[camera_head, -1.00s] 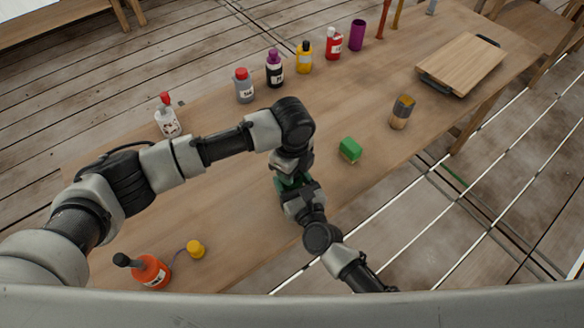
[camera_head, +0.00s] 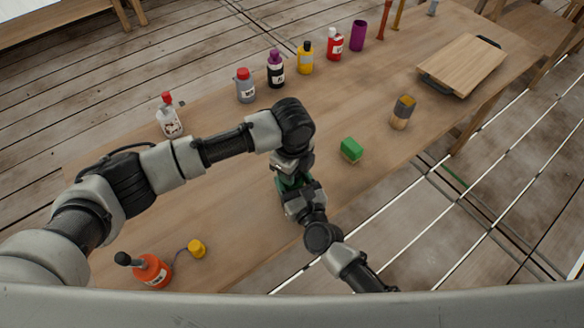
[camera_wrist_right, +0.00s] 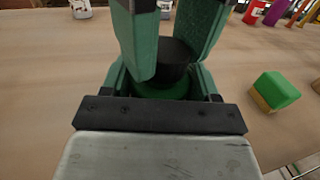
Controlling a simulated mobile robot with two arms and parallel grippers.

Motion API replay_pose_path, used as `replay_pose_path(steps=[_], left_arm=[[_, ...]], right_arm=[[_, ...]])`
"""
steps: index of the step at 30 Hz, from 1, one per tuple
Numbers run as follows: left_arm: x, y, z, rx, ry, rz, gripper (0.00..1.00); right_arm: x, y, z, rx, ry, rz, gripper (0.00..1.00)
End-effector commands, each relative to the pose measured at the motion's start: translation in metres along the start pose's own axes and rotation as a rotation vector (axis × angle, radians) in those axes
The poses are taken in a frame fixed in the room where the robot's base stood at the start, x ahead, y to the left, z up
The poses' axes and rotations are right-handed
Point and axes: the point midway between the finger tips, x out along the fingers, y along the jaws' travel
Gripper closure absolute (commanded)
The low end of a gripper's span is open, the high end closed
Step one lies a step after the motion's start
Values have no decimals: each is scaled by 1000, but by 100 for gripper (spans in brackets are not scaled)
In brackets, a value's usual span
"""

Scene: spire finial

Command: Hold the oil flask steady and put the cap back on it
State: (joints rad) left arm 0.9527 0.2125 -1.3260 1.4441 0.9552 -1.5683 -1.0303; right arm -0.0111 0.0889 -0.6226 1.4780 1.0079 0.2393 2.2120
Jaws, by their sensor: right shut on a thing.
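A green flask (camera_wrist_right: 165,90) sits low between the fingers of my right gripper (camera_wrist_right: 160,96) in the right wrist view. Only a small part of it shows. A tapered black cap (camera_wrist_right: 175,58) is right over the flask. Whether it is seated cannot be told. My left gripper's green fingers come down from above, on both sides of the cap; whether they press on it is unclear. In the head view my left gripper (camera_head: 290,180) and my right gripper meet at one spot over the table, and the arms hide the flask and cap there.
A green block (camera_head: 351,150) and a brown-grey cylinder (camera_head: 403,112) stand to the right. A wooden board (camera_head: 462,65) lies at the far right. Several bottles line the back edge. An orange bottle (camera_head: 153,271) stands front left beside a yellow piece (camera_head: 197,249) on a blue cord.

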Motion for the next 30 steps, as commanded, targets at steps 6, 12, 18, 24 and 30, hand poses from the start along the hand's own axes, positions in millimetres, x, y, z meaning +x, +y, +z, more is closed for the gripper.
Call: replay_pose_path(steps=[6, 12, 18, 24, 30], left_arm=[[20, 8, 4, -7, -8, 21, 82], [20, 8, 4, -8, -8, 20, 82], [20, 8, 4, -7, -8, 20, 82], [16, 8, 4, -5, -10, 28, 82], [14, 9, 4, -3, -12, 35, 82]], right_arm=[[2, 6, 9, 0, -24, 7, 82], [2, 6, 8, 3, -24, 7, 82], [2, 6, 8, 5, -23, 7, 82], [2, 6, 8, 6, -23, 6, 82], [3, 6, 9, 3, -24, 6, 82]])
